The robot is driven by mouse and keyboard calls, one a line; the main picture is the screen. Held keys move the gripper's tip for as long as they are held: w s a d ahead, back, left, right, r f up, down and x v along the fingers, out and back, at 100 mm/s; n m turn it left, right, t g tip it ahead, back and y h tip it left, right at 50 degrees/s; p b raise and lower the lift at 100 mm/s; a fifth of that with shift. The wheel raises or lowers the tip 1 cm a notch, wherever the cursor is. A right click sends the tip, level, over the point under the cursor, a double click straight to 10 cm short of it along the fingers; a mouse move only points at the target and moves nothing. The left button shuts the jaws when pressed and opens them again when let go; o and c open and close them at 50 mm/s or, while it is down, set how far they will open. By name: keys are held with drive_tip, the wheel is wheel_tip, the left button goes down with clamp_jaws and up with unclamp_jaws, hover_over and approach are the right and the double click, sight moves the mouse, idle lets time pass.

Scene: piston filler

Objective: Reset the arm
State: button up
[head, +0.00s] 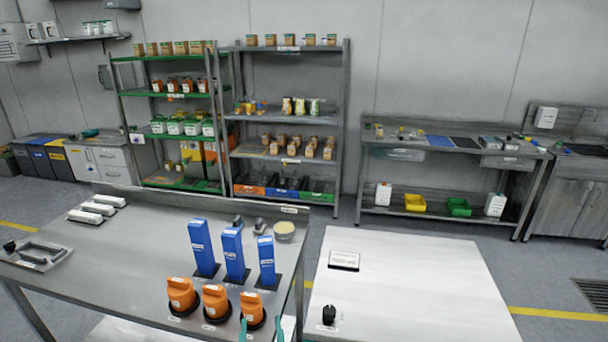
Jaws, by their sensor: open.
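My gripper (262,330) shows only at the bottom edge, as two slim teal fingertips standing apart, with nothing visible between them that it holds. The rest of it and my arm are out of the picture.
Two more orange containers (181,297) and three blue upright boxes (202,248) stand on the bench. A pale round dish (284,230) sits behind. A white table (420,280) with a black object (329,314) lies right. Shelves (288,105) line the wall.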

drive_tip(key=s+d+f+m+h, duration=0.1)
drive_tip(key=s+f, duration=0.2)
drive_tip(key=s, duration=0.4)
drive_tip(key=s+d+f+m+g+h, duration=0.1)
drive_tip(key=s+d+f, duration=0.1)
drive_tip(key=s+f, duration=0.35)
drive_tip(key=s+d+f+m+h, duration=0.1)
drive_tip(key=s+f, duration=0.1)
drive_tip(key=s, duration=0.6)
drive_tip(key=s+d+n, duration=0.1)
drive_tip(key=s+d, duration=0.2)
drive_tip(key=s, duration=0.6)
drive_tip(key=s+d+r+g, duration=0.1)
drive_tip(key=s+d, duration=0.2)
drive_tip(key=s, duration=0.6)
drive_tip(key=shift+s+d+r+n, duration=0.25)
drive_tip(key=shift+r+n, duration=0.05)
drive_tip(key=shift+n, duration=0.1)
